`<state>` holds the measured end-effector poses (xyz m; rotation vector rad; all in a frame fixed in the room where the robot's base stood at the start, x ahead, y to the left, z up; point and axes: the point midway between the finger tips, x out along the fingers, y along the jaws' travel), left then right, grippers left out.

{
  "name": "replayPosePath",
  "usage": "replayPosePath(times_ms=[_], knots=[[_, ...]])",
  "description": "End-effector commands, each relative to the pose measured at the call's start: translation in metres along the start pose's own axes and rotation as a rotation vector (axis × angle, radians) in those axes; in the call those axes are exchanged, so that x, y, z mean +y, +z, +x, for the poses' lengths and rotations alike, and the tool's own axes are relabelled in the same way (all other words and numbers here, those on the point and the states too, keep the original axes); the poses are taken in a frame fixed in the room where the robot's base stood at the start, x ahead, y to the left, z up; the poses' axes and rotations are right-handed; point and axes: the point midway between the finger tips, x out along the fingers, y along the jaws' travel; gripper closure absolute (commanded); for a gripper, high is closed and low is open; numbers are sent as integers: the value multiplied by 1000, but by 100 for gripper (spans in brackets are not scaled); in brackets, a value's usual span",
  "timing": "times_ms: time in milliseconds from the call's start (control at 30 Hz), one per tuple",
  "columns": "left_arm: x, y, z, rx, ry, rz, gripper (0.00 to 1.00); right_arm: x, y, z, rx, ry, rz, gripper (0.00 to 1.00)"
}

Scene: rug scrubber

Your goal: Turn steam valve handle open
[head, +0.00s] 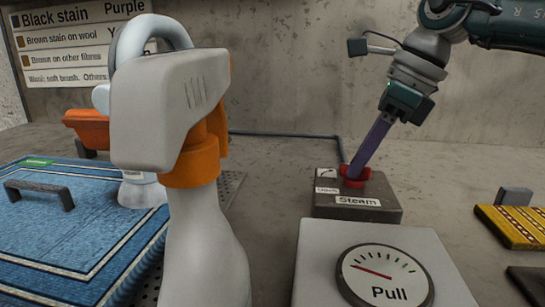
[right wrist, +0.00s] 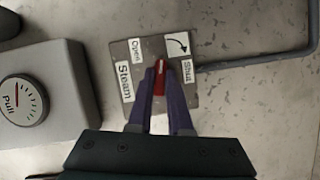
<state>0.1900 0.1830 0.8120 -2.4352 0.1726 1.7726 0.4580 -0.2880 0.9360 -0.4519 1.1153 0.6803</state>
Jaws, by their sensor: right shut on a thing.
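The steam valve is a grey block (head: 385,211) marked "Steam", with a red handle (head: 354,172) on top. In the right wrist view, the block (right wrist: 136,104) has an "Open" label, a "Shut" label and a curved arrow. The red handle (right wrist: 160,80) shows there between my purple fingers. My right gripper (head: 357,174) reaches down from the upper right and is shut on the handle; its fingers also show in the right wrist view (right wrist: 160,66). The fingers hide part of the handle, so its exact setting is unclear. My left gripper is not in view.
A grey box with a "Pull" dial (head: 386,275) stands in front of the valve. A large white and orange body (head: 190,170) blocks the middle left. A blue rug (head: 75,225) with a grey handle lies left. A yellow striped piece (head: 512,225) lies right. A pipe runs behind the valve.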

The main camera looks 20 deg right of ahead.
Motion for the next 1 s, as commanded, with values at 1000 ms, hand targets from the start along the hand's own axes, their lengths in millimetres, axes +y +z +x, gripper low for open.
replayPosePath(times_ms=[1000], knots=[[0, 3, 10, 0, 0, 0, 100, -1, 1, 0, 1, 101, -247, 100]])
